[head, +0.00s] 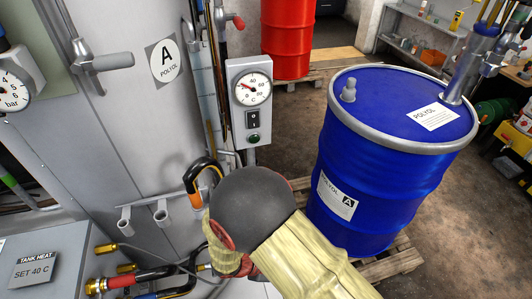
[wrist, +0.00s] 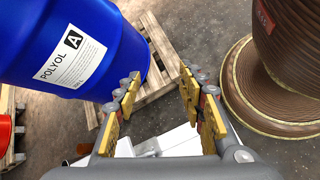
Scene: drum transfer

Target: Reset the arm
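My gripper (wrist: 160,80) shows in the wrist view with its two yellow-padded fingers apart and nothing between them. Floor and part of a pallet lie beyond the gap. In the head view my arm, with a dark round joint and a pale yellow cover, reaches in at the lower middle; the gripper itself cannot be made out there. The blue polyol drum (head: 395,165) stands upright on a pallet to the right of my arm. The drum also shows at upper left in the wrist view (wrist: 30,35), apart from the fingers.
A grey cabinet marked A POLYOL (head: 130,120) stands on the left, with a gauge and switch panel (head: 249,100) beside it. Hoses and brass fittings (head: 105,284) are at lower left. A red drum (head: 288,40) stands behind. A large brown ribbed object (wrist: 290,60) is at right in the wrist view.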

